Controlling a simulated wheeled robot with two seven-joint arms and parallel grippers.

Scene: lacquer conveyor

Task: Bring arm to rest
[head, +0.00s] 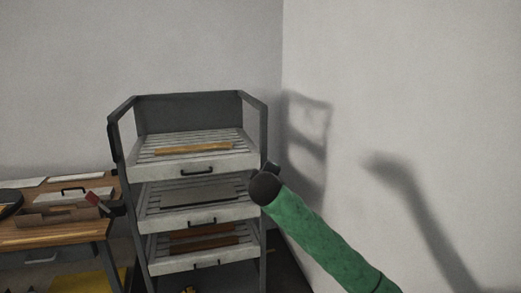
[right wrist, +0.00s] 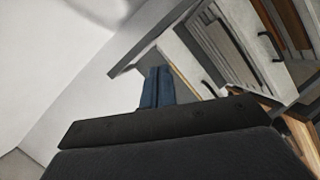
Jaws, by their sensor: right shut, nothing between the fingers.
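My right arm is raised in the head view, with its dark wrist end (head: 266,186) in front of the right side of the grey drawer rack. In the right wrist view, the blue fingers of my right gripper (right wrist: 157,87) are together, with nothing between them. The rack shows beyond the fingers, tilted in that view. I cannot tell how far the fingers are from it. My left arm and left gripper are in neither view.
The grey rack (head: 126,155) has slatted trays with handles; an orange-brown strip (head: 192,149) lies on the top tray. A wooden workbench (head: 62,233) stands left with a toolbox (head: 58,214) and a red-tipped object (head: 93,198). A bare wall corner is at right.

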